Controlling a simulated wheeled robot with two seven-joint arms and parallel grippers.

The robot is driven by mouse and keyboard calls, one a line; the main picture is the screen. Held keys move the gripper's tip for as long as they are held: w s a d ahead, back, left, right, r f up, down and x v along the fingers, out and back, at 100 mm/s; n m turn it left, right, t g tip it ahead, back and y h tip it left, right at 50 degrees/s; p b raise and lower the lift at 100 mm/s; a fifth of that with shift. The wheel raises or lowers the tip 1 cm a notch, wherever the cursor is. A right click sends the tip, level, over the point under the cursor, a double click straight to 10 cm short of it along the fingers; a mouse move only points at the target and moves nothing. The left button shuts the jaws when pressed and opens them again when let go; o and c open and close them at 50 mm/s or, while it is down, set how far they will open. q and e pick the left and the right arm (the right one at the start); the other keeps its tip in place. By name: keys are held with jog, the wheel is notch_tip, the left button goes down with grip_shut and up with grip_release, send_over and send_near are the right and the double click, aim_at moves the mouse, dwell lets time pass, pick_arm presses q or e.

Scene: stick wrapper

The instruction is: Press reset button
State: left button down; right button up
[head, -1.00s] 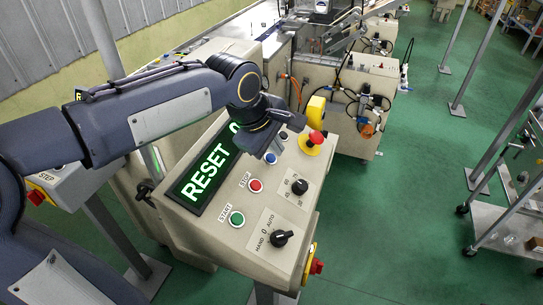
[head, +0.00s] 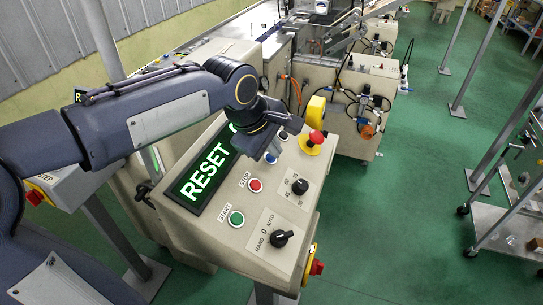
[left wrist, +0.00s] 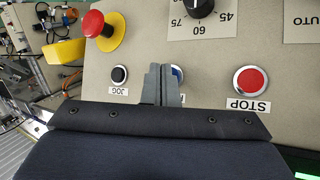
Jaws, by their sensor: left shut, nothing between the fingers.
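A beige control panel (head: 236,237) carries a display (head: 207,172) lit with the green word RESET. A blue button (left wrist: 177,75) shows in the left wrist view, partly covered by my fingers; its label is mostly hidden. My left gripper (left wrist: 161,70) is shut and empty. In the head view, my left gripper (head: 271,157) is over the panel between the red stop button and the black jog button. Its tips are at or just beside the blue button; I cannot tell whether they touch it. My right gripper is not in view.
The panel also has a STOP button (head: 256,185), a green START button (head: 236,218), a JOG button (left wrist: 119,74), two black knobs (head: 281,238) (head: 299,187) and a red emergency stop (head: 316,137). Green floor lies open to the right.

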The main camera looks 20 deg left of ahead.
pick_arm(q)
jog(key=shift+a+f, duration=0.15)
jog(key=shift+f, duration=0.2)
jog(key=shift+r, duration=0.15)
dwell(0.4)
jog(key=shift+d+r+p, duration=0.35)
jog(key=shift+r+p, duration=0.1)
jog(key=shift+r, duration=0.15)
jog(key=shift+r, duration=0.1)
jog(key=d+r+p, duration=0.1)
jog(key=r+p, duration=0.1)
jog(key=d+r+p, duration=0.1)
jog(key=r, duration=0.1)
jog(key=shift+d+r+p, duration=0.1)
jog(key=shift+d+p, duration=0.1)
jog(key=shift+p, duration=0.15)
jog(key=shift+s, duration=0.1)
dwell(0.5)
